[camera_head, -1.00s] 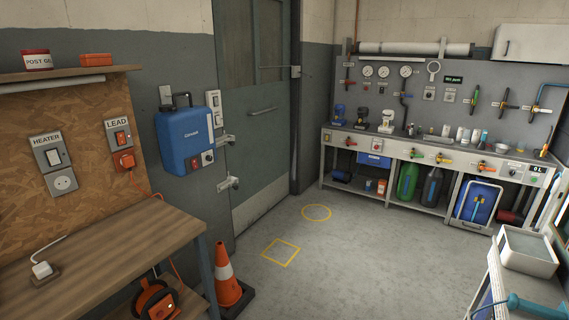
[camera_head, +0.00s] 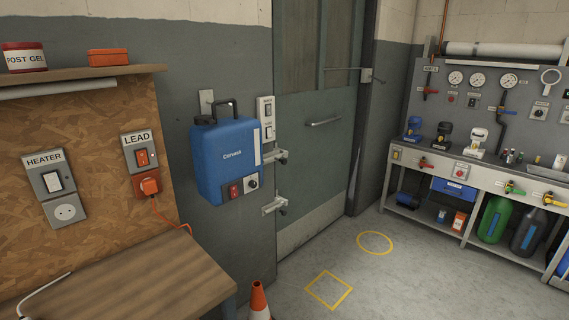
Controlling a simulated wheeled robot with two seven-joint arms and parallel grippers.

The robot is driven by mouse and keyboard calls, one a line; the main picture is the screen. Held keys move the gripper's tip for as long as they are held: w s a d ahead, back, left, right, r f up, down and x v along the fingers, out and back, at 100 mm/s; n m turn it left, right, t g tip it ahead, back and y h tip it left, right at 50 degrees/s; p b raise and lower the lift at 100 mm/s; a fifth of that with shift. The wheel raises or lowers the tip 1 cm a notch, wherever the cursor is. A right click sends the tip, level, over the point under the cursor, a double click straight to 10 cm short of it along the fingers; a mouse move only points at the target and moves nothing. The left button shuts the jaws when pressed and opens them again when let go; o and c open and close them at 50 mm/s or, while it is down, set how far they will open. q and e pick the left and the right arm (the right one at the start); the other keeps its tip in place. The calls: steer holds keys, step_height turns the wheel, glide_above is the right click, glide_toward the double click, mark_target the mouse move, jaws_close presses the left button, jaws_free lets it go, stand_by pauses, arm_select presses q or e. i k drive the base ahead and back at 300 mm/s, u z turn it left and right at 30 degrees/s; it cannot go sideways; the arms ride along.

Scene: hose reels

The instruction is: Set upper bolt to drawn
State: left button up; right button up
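A grey-green door (camera_head: 315,140) stands in the back wall, and it looks closed. Two silver bolt-like fittings sit one above the other at its left edge. The upper fitting (camera_head: 274,156) is just right of a blue canister-shaped unit (camera_head: 222,160); the lower fitting (camera_head: 274,205) is below it. Both reach across the door's edge, but whether either bolt is drawn is too small to tell. A thin bar with a small box (camera_head: 366,75) is higher, at the door's right side. Neither of my grippers is in view.
A wooden bench (camera_head: 130,275) fills the lower left, with an orange cone (camera_head: 259,300) beside it. Floor with a yellow square (camera_head: 328,290) and circle (camera_head: 375,243) is clear before the door. A tool bench (camera_head: 480,170) stands at right.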

mark_target(283, 162)
steer(key=z, duration=0.75)
steer(key=i, duration=1.05)
steer(key=z, duration=0.6)
steer(key=i, duration=0.9)
steer(key=u, duration=0.6)
steer(key=i, duration=0.6)
steer(key=u, duration=0.4)
